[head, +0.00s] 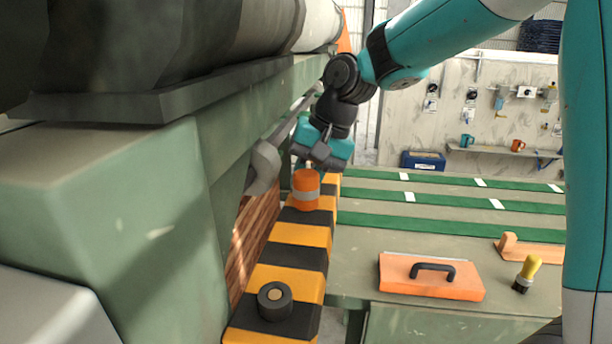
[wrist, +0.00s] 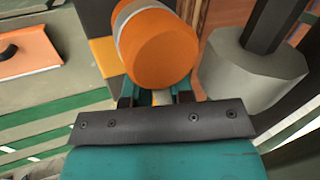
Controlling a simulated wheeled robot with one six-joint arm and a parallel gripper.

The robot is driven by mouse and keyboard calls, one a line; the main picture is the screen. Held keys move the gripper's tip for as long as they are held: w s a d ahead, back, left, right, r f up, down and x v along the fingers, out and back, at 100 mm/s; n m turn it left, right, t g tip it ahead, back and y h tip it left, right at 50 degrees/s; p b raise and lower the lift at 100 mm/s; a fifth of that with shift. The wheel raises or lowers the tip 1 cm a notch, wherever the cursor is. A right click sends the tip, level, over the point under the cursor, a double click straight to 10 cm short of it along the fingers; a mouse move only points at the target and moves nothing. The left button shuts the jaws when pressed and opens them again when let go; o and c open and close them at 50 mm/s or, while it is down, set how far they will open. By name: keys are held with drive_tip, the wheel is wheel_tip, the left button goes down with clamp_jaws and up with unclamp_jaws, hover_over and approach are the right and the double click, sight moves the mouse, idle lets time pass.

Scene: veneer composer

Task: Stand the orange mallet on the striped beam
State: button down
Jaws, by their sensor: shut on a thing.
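The orange mallet (head: 306,184) has an orange cylindrical head with a grey band. It is upright, head down, over the far part of the striped beam (head: 298,235), which is orange-yellow and black. I cannot tell whether its lower face touches the beam. My gripper (head: 312,163) is above the mallet and shut on it. In the wrist view the mallet head (wrist: 160,50) fills the upper middle, just beyond my fingers (wrist: 157,97). A pale piece, likely its handle, shows between them. The beam (wrist: 105,50) shows behind the head.

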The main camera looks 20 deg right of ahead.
drive_tip(key=shift+f+b, duration=0.4)
drive_tip(key=shift+f, duration=0.35)
drive_tip(key=c, duration=0.9)
unclamp_jaws()
drive_tip(key=p+v, duration=0.2)
drive_tip(key=v, duration=1.5)
drive_tip(key=shift+r, duration=0.25)
drive_tip(key=shift+s, duration=0.15)
